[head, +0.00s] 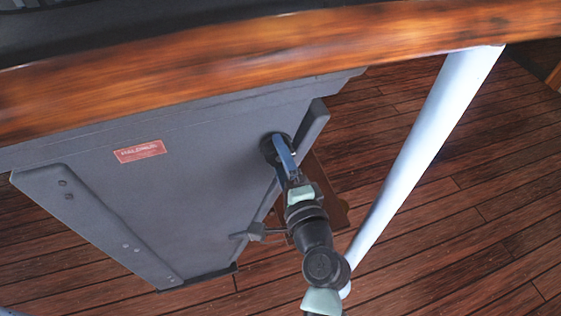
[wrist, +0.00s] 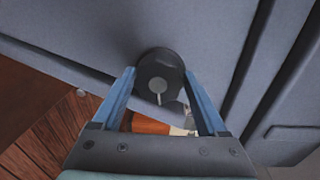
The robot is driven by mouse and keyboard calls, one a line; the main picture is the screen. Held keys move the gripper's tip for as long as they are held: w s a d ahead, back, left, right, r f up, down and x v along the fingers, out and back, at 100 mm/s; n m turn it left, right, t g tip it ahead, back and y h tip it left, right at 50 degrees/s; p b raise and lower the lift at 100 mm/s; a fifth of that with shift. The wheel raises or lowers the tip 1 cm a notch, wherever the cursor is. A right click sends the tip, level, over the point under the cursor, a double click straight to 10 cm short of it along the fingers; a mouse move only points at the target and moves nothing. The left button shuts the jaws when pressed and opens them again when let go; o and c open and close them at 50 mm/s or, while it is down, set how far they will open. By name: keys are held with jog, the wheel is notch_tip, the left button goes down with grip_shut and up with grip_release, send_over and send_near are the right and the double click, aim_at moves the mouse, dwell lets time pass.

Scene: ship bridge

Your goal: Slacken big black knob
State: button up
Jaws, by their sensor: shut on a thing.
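The big black knob (wrist: 159,64) is round, with a light grey pin or slot mark on its face. It sits on the side of a dark grey cabinet (head: 200,190). In the head view the knob (head: 267,147) shows near the cabinet's right edge, partly hidden by my fingers. My gripper (wrist: 159,73) has its two blue fingers on opposite sides of the knob and is shut on it. In the head view my gripper (head: 280,147) reaches up to the knob from the lower right.
A smaller dark grey handle (head: 256,232) sticks out at the cabinet's lower right, close to my arm. A white post (head: 425,150) slants down on the right. A wooden rail (head: 250,62) crosses above. Plank floor (head: 480,230) lies open at right.

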jog(key=n, duration=0.1)
jog(key=n+b, duration=0.2)
jog(key=shift+f+n+h, duration=0.25)
jog(key=shift+n+h, duration=0.05)
jog(key=n+b, duration=0.3)
jog(key=shift+f, duration=0.1)
jog(key=n+b, duration=0.3)
jog(key=n, duration=0.1)
jog(key=shift+t+h, duration=0.3)
jog(key=shift+n+b, duration=0.8)
jog(key=shift+n, duration=0.1)
jog(key=o, duration=1.3)
jog(key=p+v, duration=0.1)
jog(key=v, duration=1.2)
